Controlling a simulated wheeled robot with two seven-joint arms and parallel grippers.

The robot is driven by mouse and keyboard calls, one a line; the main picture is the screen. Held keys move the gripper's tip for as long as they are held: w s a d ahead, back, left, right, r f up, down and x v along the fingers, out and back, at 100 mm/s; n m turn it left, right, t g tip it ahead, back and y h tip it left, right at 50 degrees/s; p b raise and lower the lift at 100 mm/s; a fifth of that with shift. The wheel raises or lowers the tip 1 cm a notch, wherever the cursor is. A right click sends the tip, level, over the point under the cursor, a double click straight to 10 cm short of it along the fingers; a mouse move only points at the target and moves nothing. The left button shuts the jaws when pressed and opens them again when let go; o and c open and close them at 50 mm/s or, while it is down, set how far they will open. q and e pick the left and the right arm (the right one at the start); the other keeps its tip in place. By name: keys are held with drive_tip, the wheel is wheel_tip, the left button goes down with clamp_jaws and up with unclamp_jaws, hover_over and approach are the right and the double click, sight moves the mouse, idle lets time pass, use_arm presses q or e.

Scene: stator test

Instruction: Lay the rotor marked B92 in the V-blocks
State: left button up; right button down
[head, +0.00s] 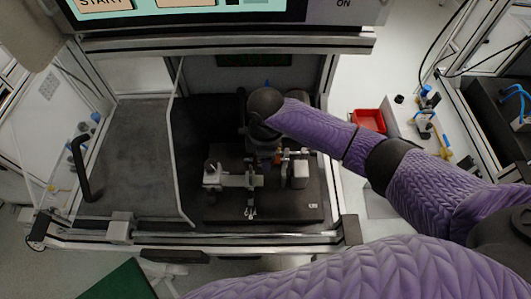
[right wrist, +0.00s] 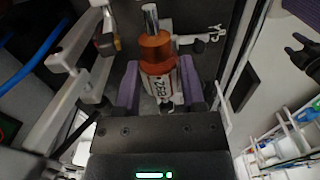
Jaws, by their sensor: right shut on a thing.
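The rotor (right wrist: 155,50) has orange-copper windings, a bright steel shaft end and a white label with black characters that look like B92, turned sideways. My right gripper (right wrist: 160,92) is shut on it, with a purple finger on each side of the labelled part. In the head view my right wrist reaches into the test bay and hides the gripper and the rotor. The grey test fixture (head: 245,180) stands on a dark base plate below the wrist. I cannot clearly make out the V-blocks or whether the rotor touches them. My left gripper is not in view.
Light-grey fixture arms (right wrist: 78,70) stand close to the left of the gripper, and a small clamp (right wrist: 205,38) is near the rotor's right. A framed door with a black handle (head: 80,168) is at left. A red bin (head: 369,121) sits outside the bay at right.

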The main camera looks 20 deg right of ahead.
drive_tip(key=shift+f+b, duration=1.95)
drive_tip(key=shift+f, duration=0.05)
drive_tip(key=shift+r+p, duration=0.2)
drive_tip(key=shift+p, duration=0.35)
drive_tip(key=shift+f, duration=0.15)
drive_tip(key=shift+f+b, duration=0.4)
drive_tip(key=shift+f, duration=0.1)
drive_tip(key=shift+f+b, duration=0.3)
drive_tip(key=shift+f, duration=0.2)
drive_tip(key=shift+f, duration=0.2)
drive_tip(key=shift+c, duration=0.5)
unclamp_jaws()
